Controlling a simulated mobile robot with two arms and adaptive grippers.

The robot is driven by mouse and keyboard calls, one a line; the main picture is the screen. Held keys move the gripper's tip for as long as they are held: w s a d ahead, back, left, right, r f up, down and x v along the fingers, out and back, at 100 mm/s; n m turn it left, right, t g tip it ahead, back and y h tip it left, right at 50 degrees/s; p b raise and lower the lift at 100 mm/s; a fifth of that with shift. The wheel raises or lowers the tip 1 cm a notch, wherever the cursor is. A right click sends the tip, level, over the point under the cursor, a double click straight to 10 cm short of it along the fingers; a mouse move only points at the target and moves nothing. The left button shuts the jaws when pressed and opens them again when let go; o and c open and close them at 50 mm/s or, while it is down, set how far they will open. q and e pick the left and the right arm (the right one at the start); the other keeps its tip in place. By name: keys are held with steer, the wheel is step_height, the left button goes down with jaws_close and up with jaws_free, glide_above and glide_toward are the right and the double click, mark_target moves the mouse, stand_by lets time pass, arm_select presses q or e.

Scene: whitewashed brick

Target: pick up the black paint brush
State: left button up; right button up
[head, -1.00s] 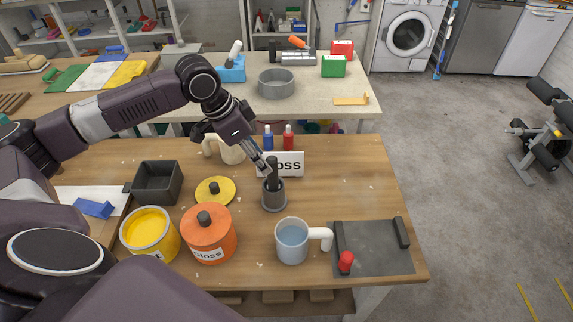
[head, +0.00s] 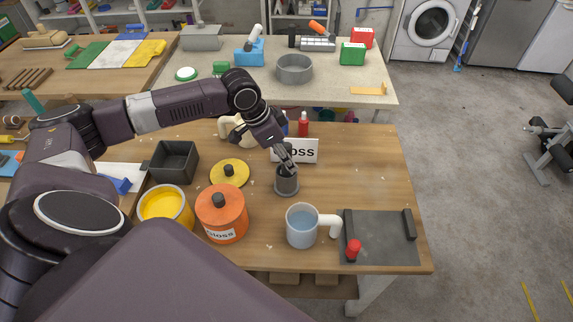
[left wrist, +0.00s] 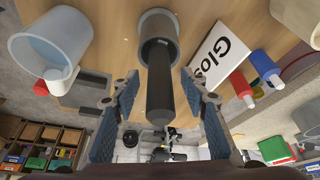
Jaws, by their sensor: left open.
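The black paint brush (left wrist: 159,90) stands handle up in a small grey pot (left wrist: 158,24). In the head view the pot (head: 286,186) is mid-table, and only a dark part of the brush (head: 285,172) shows, as my fingers cover the rest. My left gripper (head: 286,164) is at the top of the brush, coming down from behind. In the left wrist view my left gripper (left wrist: 160,82) is open, with one blue-padded finger on each side of the handle and gaps between. My right gripper is not in view.
A white "Gloss" sign (head: 302,150) stands just behind the pot, near a red bottle (head: 303,128).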

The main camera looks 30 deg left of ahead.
arm_select(q)
jaws_close()
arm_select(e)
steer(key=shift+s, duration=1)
